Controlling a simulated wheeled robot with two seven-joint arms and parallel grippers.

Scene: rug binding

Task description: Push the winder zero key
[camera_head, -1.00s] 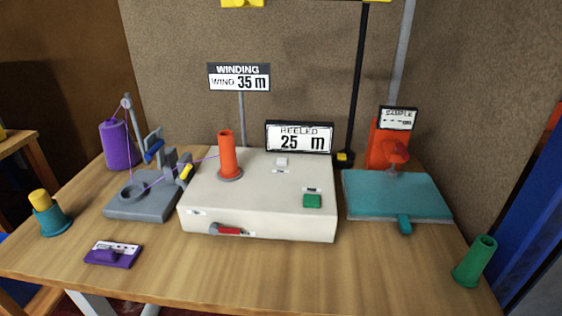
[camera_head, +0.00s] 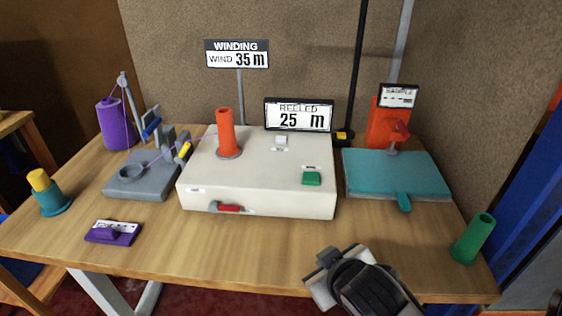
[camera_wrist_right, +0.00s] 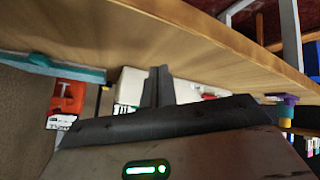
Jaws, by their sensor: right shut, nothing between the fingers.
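The winder is a cream box (camera_head: 258,205) in the middle of the table, with an orange spool (camera_head: 225,132) on top. It carries a small white key (camera_head: 281,140) near the back and a green key (camera_head: 312,178) near the front right. Their labels are too small to read. A sign (camera_head: 298,115) behind it reads REELED 25 m. My right gripper (camera_head: 326,260) is shut and empty, at the table's front edge, in front of the box and apart from it. Its closed fingers (camera_wrist_right: 157,88) point at the cream box in the right wrist view. My left gripper is not in view.
A red-handled lever (camera_head: 230,208) is on the box's front. A grey guide stand (camera_head: 140,188) is left, a teal plate (camera_head: 385,175) right, and a green cone (camera_head: 473,238) at the right front. The WINDING sign (camera_head: 237,55) reads WIND 35 m. The table front is mostly clear.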

